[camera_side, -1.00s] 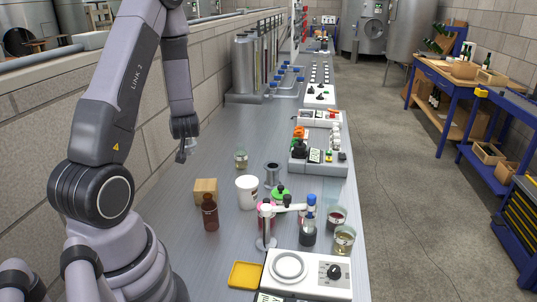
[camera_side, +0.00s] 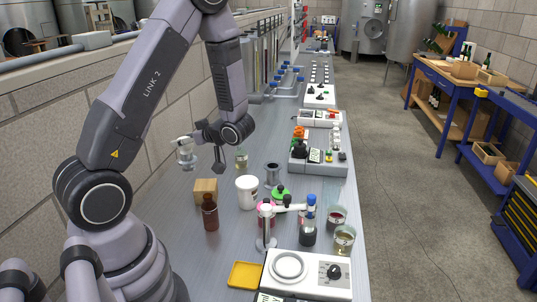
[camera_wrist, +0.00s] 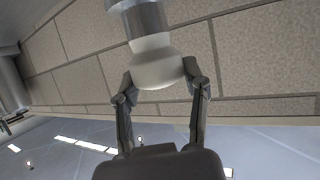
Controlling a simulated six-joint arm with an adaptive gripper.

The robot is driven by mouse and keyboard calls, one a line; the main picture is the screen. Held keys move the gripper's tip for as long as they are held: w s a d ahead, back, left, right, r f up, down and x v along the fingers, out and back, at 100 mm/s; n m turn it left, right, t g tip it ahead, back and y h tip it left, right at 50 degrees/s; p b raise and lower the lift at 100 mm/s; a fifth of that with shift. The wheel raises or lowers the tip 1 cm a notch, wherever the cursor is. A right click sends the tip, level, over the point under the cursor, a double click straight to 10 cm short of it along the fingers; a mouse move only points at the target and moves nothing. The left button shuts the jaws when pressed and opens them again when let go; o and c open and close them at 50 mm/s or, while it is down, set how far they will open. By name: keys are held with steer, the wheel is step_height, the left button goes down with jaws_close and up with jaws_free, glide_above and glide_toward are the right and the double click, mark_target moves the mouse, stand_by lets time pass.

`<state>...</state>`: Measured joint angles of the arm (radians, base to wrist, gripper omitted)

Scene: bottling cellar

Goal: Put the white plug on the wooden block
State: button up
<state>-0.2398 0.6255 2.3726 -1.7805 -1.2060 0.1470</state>
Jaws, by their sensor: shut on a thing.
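The wooden block (camera_side: 206,187) stands on the bench behind the brown bottle, its top bare. My gripper (camera_wrist: 162,86) is shut on the white plug (camera_wrist: 158,66) in the wrist view, with one finger on each side of its rounded white part. A glossy grey cylinder (camera_wrist: 145,20) adjoins the plug's narrower neck. In the side view my gripper (camera_side: 190,143) reaches sideways toward the wall. The plug (camera_side: 185,143) is up in the air there, a little left of and above the block, its white part uppermost and the greyish part below.
A brown bottle (camera_side: 210,213) stands just in front of the block, and a white tub (camera_side: 247,192) to its right. A small glass jar (camera_side: 241,160) stands behind. A yellow tray (camera_side: 245,275) lies at the front. The stone wall (camera_side: 150,130) runs close along the left.

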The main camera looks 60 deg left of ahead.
steer(key=shift+w+a+f, duration=1.05)
steer(key=shift+a+f, duration=0.05)
steer(key=shift+f, duration=0.7)
steer(key=shift+w+a+f, duration=1)
steer(key=shift+a+f, duration=0.1)
steer(key=shift+f, duration=0.7)
steer(key=shift+w+a+f, duration=1.05)
steer(key=shift+a+f, duration=0.05)
steer(key=shift+f, duration=0.7)
steer(key=o, duration=1.2)
steer(key=shift+f, duration=0.1)
